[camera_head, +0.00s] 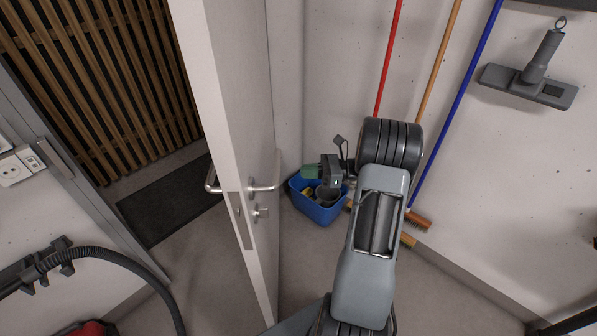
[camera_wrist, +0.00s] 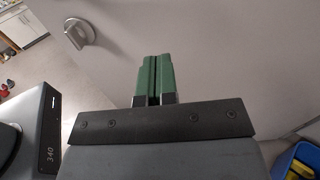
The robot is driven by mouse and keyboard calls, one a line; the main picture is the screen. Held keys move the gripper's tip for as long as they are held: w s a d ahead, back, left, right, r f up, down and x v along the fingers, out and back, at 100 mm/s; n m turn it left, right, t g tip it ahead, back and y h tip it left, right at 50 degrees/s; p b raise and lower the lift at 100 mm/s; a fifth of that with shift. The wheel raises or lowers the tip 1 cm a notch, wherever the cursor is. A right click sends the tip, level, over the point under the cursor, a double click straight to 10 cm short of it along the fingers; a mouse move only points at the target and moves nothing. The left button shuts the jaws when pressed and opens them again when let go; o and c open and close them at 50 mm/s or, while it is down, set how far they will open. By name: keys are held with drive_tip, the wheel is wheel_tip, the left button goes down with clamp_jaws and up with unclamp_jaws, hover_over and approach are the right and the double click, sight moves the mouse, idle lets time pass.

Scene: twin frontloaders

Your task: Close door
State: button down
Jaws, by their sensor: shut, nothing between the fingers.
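The white door (camera_head: 232,100) stands open in the middle of the head view, seen nearly edge-on. Its lever handles (camera_head: 264,187) stick out on both sides, with a lock knob (camera_head: 262,211) below. My gripper (camera_head: 310,171) is to the right of the door, on its inner side, with its green fingers pointing left. In the wrist view my gripper (camera_wrist: 154,78) is shut and empty, facing the pale door surface (camera_wrist: 225,60). The lock knob (camera_wrist: 79,32) shows at upper left. Whether the fingertips touch the door cannot be told.
A blue bucket (camera_head: 318,213) with cleaning things stands on the floor below my gripper. Several brooms (camera_head: 417,220) lean on the right wall. The doorway with a dark mat (camera_head: 172,199) is at left. A black hose (camera_head: 120,254) hangs at lower left.

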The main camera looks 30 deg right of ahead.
sight(259, 173)
drive_tip(key=p+x, duration=0.1)
drive_tip(key=x, duration=1.1)
drive_tip(key=shift+s+p, duration=0.1)
drive_tip(key=shift+p, duration=0.25)
drive_tip(key=shift+a, duration=0.1)
